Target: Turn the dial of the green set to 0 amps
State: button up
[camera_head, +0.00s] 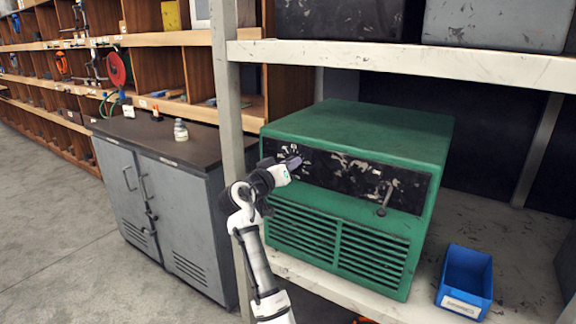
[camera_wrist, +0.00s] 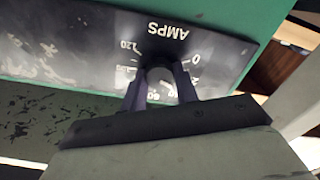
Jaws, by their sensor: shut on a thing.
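The green set (camera_head: 362,128) stands on a shelf, with a worn black front panel above louvred vents. Its dial (camera_wrist: 160,75) is at the left end of the panel in the head view. In the wrist view the scale reads upside down, with AMPS, 0, 60 and 120 around the knob. My gripper (camera_head: 291,163) is at the dial, its two fingers on either side of the knob in the wrist view (camera_wrist: 161,82), shut on it. The fingers hide part of the scale, and I cannot tell the pointer's exact reading.
A blue bin (camera_head: 466,280) stands on the shelf at right. A shelf post (camera_head: 228,100) rises close behind my arm. A grey cabinet (camera_head: 180,190) with small items on top is at left. Bare floor lies in front of it.

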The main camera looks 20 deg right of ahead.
jog(key=shift+f+n+p, duration=0.15)
jog(key=shift+n+p, duration=1.75)
jog(key=shift+n, duration=3.1)
jog(key=o, duration=1)
jog(key=shift+b+v, duration=2.05)
jog(key=shift+v, duration=4.85)
jog(key=shift+a, duration=0.1)
